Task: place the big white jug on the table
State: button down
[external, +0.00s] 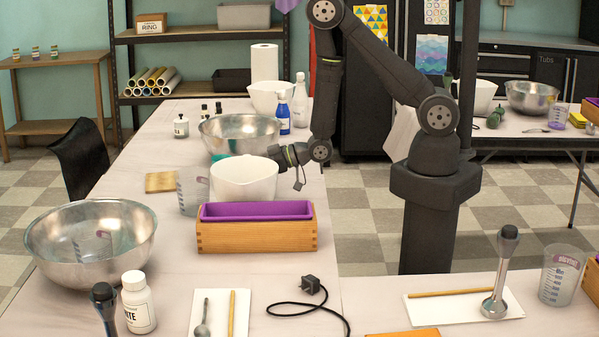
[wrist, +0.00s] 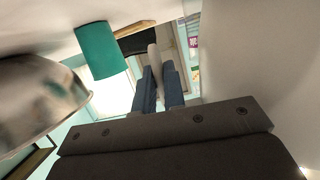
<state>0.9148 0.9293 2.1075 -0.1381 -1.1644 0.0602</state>
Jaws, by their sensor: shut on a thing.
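The big white jug (external: 244,181) is in the middle of the external view, behind a wooden mould with a purple liner. The mould hides its lower part, so I cannot tell whether its base touches the table (external: 150,240). My gripper (external: 284,158) is at the jug's right rear side. In the wrist view, my gripper (wrist: 159,92) is shut on a narrow pale strip, apparently the jug's handle (wrist: 154,58). The large pale surface at right there looks like the jug's wall (wrist: 265,60).
The wooden mould (external: 257,234) stands right in front of the jug. A clear measuring cup (external: 192,192) is close on its left. A steel bowl (external: 239,134) is behind, and a larger one (external: 90,245) at front left. A teal object (wrist: 101,46) shows in the wrist view.

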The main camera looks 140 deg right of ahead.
jog(key=shift+f, duration=0.1)
jog(key=c, duration=1.5)
grip_release()
jog(key=shift+s+a+r, duration=0.15)
jog(key=shift+s+r, duration=0.05)
jog(key=v, duration=1.1)
jog(key=shift+s+a+r, duration=0.15)
jog(key=shift+c, duration=0.3)
